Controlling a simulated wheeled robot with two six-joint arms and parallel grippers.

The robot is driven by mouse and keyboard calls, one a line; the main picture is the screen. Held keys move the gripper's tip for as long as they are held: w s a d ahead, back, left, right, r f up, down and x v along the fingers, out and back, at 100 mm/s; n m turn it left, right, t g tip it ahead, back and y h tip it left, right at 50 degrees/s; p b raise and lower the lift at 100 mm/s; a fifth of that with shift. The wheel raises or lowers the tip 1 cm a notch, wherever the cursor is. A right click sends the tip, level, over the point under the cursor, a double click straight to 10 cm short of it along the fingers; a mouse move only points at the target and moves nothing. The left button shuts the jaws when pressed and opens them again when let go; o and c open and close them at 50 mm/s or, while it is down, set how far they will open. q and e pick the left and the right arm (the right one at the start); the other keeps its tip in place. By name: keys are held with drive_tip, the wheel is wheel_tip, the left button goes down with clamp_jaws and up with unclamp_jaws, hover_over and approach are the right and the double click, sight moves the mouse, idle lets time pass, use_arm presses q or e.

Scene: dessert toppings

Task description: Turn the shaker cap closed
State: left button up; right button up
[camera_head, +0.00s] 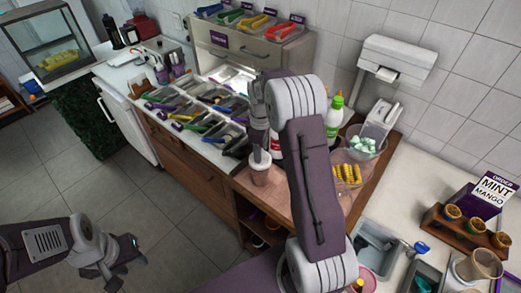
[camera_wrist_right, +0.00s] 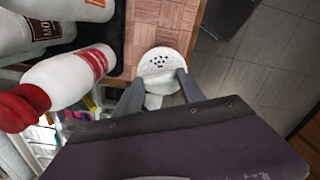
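The shaker's round white cap (camera_wrist_right: 160,63), with several dark holes, faces the camera in the right wrist view. White material shows below it between the fingers. My right gripper (camera_wrist_right: 160,78) has its fingers apart, one on each side of the cap near its rim; whether they press on it I cannot tell.
A green-capped bottle (camera_head: 334,116), a bowl of yellow pieces (camera_head: 347,173) and a tub of pale green cubes (camera_head: 362,147) stand right of my arm. Topping trays (camera_head: 205,118) lie behind.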

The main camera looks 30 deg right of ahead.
drive_tip(key=shift+m, duration=0.3)
drive_tip(key=m+p, duration=0.1)
drive_tip(key=m, duration=0.2)
drive_tip(key=shift+r, duration=0.1)
drive_tip(key=m+p, duration=0.1)
drive_tip(key=m, duration=0.3)
drive_tip(key=shift+s+d+m+p, duration=0.1)
drive_tip(key=shift+m+p, duration=0.2)
drive_tip(key=m, duration=0.4)
drive_tip(key=shift+s+m+p, duration=0.1)
drive_tip(key=shift+m+p, duration=0.2)
drive_tip(key=shift+p, duration=0.1)
drive_tip(key=shift+m, duration=1.9)
drive_tip(key=o, duration=1.4)
